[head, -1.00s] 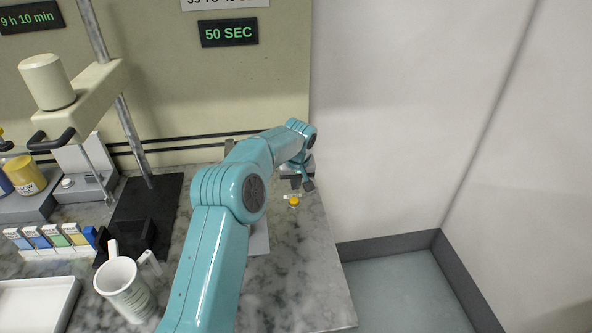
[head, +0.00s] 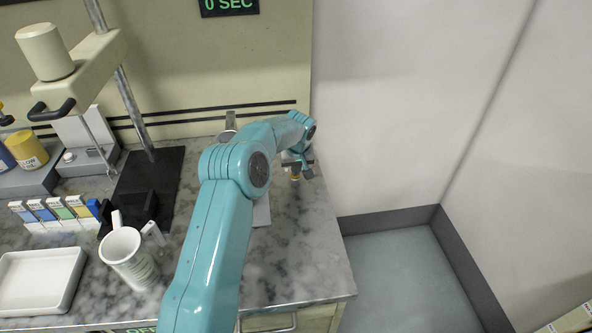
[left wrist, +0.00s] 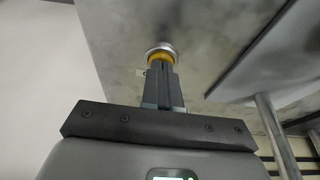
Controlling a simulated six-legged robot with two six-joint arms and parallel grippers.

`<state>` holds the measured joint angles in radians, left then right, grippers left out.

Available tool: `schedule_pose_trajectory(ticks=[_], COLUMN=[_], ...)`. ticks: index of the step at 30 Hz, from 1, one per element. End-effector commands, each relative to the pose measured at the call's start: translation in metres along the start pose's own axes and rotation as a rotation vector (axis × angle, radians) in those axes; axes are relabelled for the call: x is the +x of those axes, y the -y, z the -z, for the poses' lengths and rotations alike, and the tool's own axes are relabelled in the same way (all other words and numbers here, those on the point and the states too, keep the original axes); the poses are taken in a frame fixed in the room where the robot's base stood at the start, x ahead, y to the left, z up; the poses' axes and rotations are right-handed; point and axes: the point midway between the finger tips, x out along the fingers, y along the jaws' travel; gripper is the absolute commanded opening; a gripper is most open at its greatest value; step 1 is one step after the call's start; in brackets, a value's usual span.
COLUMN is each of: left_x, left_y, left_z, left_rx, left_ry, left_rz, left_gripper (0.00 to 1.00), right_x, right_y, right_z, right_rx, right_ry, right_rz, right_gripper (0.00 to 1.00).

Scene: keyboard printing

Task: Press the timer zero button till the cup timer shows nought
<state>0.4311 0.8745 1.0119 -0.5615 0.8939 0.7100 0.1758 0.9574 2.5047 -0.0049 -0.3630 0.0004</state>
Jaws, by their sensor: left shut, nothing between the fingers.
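The cup timer display (head: 229,5) on the back panel is partly cut off at the top and reads 0 SEC in green. The yellow timer button (head: 295,177) is on the marble counter near its right edge, mostly hidden under my left gripper (head: 299,172). In the left wrist view the yellow button (left wrist: 160,57) in its silver ring is right at the tips of my shut left gripper (left wrist: 160,66), which appear to touch it. Nothing is held. My right gripper is not in view.
A white mug (head: 128,258) stands left of my left arm. A white tray (head: 40,280), coloured packets (head: 55,212) and a stand with a metal pole (head: 130,105) are further left. The counter front right is clear, with floor (head: 400,270) beyond its edge.

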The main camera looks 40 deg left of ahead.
Motion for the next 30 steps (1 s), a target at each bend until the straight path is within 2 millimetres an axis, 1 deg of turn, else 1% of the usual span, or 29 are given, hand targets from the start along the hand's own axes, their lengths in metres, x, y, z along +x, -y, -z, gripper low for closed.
schedule_pose_trajectory(ticks=[1, 11, 14, 17, 20, 22, 23, 24, 30], left_x=[0.013, 0.014, 0.011, -0.001, -0.022, -0.041, -0.044, -0.052, -0.1], left_y=[-0.001, 0.0, 0.001, 0.003, 0.005, 0.007, 0.007, 0.006, 0.007], left_z=[-0.006, -0.009, -0.008, -0.004, 0.003, 0.009, 0.009, 0.009, 0.01], left_rx=[0.001, 0.003, 0.002, 0.001, 0.0, 0.0, 0.0, 0.001, 0.001], left_ry=[0.007, 0.019, 0.018, 0.015, 0.006, -0.002, -0.005, -0.007, -0.01], left_rz=[0.001, 0.005, 0.005, 0.003, 0.0, -0.003, -0.005, -0.005, -0.006], left_gripper=[0.0, 0.0, 0.0, 0.0, 0.0, 0.0, 0.0, 0.0, 0.0], right_x=[0.011, 0.01, 0.008, 0.004, -0.003, -0.009, -0.003, 0.002, 0.01], right_y=[-0.004, -0.004, -0.003, -0.001, 0.001, 0.003, 0.001, -0.001, -0.004], right_z=[0.0, 0.0, 0.0, 0.0, 0.0, 0.0, 0.0, 0.0, 0.0], right_rx=[0.0, 0.0, 0.0, 0.0, 0.0, 0.0, 0.0, 0.0, 0.0], right_ry=[0.0, 0.0, 0.0, 0.0, 0.0, 0.0, -0.001, -0.001, 0.0], right_rz=[0.0, 0.0, 0.0, 0.0, 0.0, 0.0, 0.0, 0.0, 0.0], right_gripper=[0.43, 0.43, 0.43, 0.43, 0.43, 0.43, 0.43, 0.43, 0.43])
